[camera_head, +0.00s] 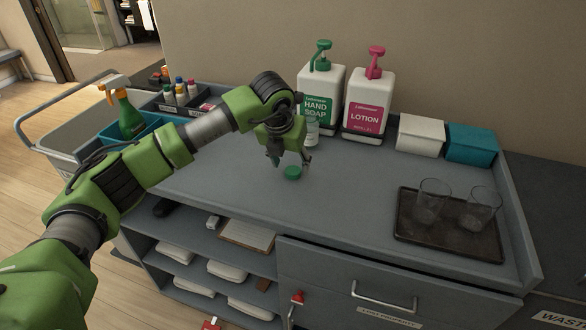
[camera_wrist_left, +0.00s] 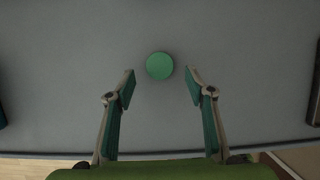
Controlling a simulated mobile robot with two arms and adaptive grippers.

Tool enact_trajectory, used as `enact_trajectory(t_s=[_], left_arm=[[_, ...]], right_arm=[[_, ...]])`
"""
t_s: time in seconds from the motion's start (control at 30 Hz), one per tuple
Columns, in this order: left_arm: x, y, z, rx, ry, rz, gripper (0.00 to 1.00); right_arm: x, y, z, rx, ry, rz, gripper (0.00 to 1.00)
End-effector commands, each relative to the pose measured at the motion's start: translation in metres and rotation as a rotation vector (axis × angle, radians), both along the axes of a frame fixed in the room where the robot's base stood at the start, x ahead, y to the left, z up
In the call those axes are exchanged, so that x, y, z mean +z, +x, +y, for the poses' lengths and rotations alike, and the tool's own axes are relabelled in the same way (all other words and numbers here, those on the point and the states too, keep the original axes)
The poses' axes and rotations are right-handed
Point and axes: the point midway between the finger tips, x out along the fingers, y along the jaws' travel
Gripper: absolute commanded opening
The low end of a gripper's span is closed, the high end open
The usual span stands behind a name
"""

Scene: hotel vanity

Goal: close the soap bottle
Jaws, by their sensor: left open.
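A small round green cap (camera_head: 293,173) lies on the grey counter, and it also shows in the left wrist view (camera_wrist_left: 160,66). My left gripper (camera_head: 291,161) is open and points down just above the cap. In the left wrist view the cap sits centred between the open fingertips (camera_wrist_left: 161,78) and slightly beyond them, with nothing gripped. A small pale bottle (camera_head: 313,132) stands just behind the gripper, partly hidden by it; its top cannot be seen clearly. A large white hand soap dispenser (camera_head: 320,92) with a green pump stands behind. My right gripper is not in view.
A white lotion dispenser (camera_head: 368,103) with a pink pump stands right of the hand soap. White (camera_head: 420,134) and teal (camera_head: 471,144) boxes stand at the back right. A dark tray (camera_head: 448,240) holds two glasses. The middle of the counter is clear.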

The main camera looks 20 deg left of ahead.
Motion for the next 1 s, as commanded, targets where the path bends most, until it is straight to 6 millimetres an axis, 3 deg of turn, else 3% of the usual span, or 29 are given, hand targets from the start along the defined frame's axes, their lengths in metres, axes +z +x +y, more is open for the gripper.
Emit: enact_trajectory(t_s=[0.03, 0.23, 0.57, 0.73, 1.0], left_arm=[[-0.004, 0.003, 0.000, 0.001, -0.001, 0.005, 0.49], [-0.026, 0.012, 0.000, 0.000, -0.001, 0.002, 0.49], [-0.028, 0.013, 0.000, 0.000, -0.001, -0.001, 0.49], [-0.028, 0.013, 0.000, 0.001, -0.001, -0.001, 0.23], [-0.028, 0.013, 0.000, 0.001, -0.001, -0.001, 0.23]], right_arm=[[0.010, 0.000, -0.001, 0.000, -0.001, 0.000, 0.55], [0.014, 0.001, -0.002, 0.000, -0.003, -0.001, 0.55], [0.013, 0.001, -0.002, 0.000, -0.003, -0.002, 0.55], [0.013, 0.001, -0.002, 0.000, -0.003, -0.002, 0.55], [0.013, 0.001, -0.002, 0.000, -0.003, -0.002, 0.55]])
